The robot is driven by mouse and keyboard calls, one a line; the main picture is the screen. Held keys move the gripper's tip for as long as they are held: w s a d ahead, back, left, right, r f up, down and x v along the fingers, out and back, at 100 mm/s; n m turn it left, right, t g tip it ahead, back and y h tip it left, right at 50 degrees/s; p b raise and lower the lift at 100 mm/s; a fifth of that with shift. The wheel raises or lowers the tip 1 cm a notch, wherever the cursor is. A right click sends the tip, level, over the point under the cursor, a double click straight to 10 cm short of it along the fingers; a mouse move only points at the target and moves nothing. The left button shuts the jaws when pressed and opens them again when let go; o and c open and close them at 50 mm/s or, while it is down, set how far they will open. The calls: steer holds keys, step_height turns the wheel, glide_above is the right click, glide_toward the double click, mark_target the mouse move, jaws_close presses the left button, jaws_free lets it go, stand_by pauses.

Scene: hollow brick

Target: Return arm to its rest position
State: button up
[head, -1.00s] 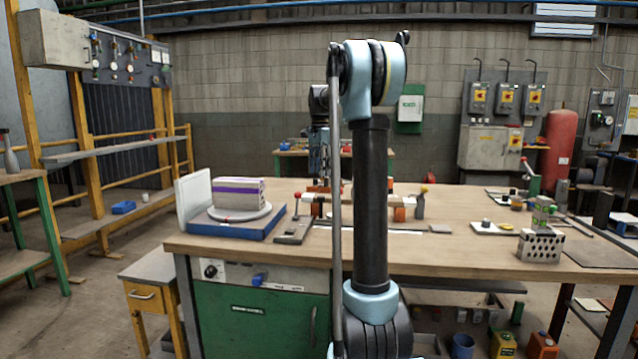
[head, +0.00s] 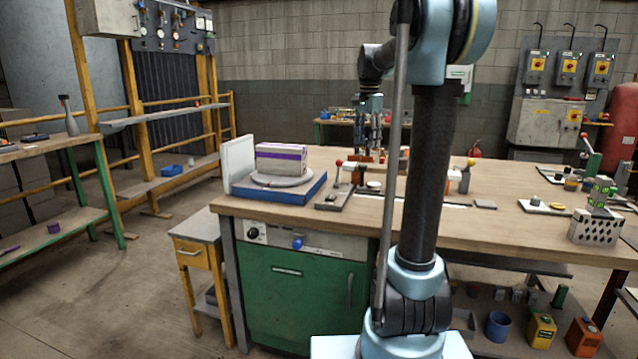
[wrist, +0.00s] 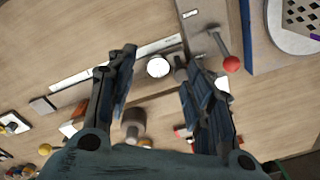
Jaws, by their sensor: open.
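My gripper (head: 368,150) hangs over the middle of the workbench (head: 500,225), partly hidden behind my arm in the head view. In the wrist view my gripper (wrist: 156,62) has its two fingers spread apart, with nothing held between them. A pale brick with a purple stripe (head: 281,158) sits on a round grey turntable (head: 281,181) on a blue base, left of my gripper. The brick's perforated top (wrist: 302,16) shows at the top right of the wrist view, clear of the fingers.
A red-knobbed lever (wrist: 231,64) and a white round piece (wrist: 158,67) lie below the gripper. A perforated metal block (head: 597,228) stands at the bench's right, with small parts nearby. Floor at the left front is clear.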

steer(key=s+f+n, duration=0.3)
steer(key=s+f, duration=0.2)
steer(key=s, duration=0.5)
steer(key=s+f+n, duration=0.2)
steer(key=s+f, duration=0.2)
steer(key=s, duration=0.5)
steer(key=s+f+n+t, duration=0.1)
steer(key=s+f+n, duration=0.4)
steer(key=s+f, duration=1.2)
steer(key=shift+s+d+f+n+t, duration=0.2)
steer(key=shift+f+n+t, duration=0.15)
steer(key=shift+f, duration=0.3)
steer(key=shift+w+f, duration=0.2)
steer(key=shift+w, duration=0.25)
